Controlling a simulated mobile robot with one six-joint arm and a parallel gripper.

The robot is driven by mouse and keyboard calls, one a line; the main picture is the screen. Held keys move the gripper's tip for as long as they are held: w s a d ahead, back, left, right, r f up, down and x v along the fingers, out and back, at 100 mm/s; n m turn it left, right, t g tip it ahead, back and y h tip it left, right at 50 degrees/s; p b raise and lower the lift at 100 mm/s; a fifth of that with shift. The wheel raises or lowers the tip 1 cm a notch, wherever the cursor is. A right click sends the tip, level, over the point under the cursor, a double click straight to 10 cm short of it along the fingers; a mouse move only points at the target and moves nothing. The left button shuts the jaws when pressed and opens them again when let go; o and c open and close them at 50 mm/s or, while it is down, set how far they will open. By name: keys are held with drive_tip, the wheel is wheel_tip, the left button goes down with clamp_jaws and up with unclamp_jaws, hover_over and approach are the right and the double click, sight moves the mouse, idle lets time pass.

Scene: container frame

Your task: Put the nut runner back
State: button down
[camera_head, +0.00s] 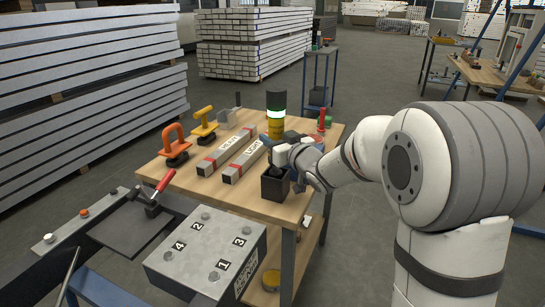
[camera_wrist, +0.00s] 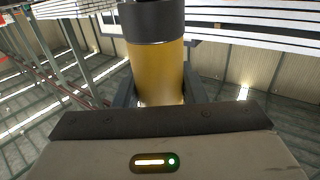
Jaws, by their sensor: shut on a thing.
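The nut runner shows in the wrist view as a yellow cylinder (camera_wrist: 160,72) with a dark grey collar, held between my fingers. In the head view it stands upright, with a black top, a lit green-white ring and a yellow body (camera_head: 275,127). My gripper (camera_head: 280,157) is shut on it; the fingers show on both sides in the wrist view (camera_wrist: 160,95). A black open-topped box (camera_head: 275,187) stands at the table's front right edge, directly below my gripper. A dark lower end shows at its mouth; I cannot tell how deep it sits.
On the wooden table (camera_head: 240,203) lie two grey bars with red bands, "HEAVY" (camera_head: 226,152) and "LIGHT" (camera_head: 243,162). Orange (camera_head: 175,145) and yellow (camera_head: 203,125) handled tools stand left. A numbered steel block (camera_head: 205,250) is in front.

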drive_tip(key=shift+f+b, duration=0.45)
drive_tip(key=shift+f, duration=1.6)
drive_tip(key=shift+f, duration=0.15)
drive_tip(key=c, duration=0.9)
unclamp_jaws()
drive_tip(key=shift+s+f, duration=0.1)
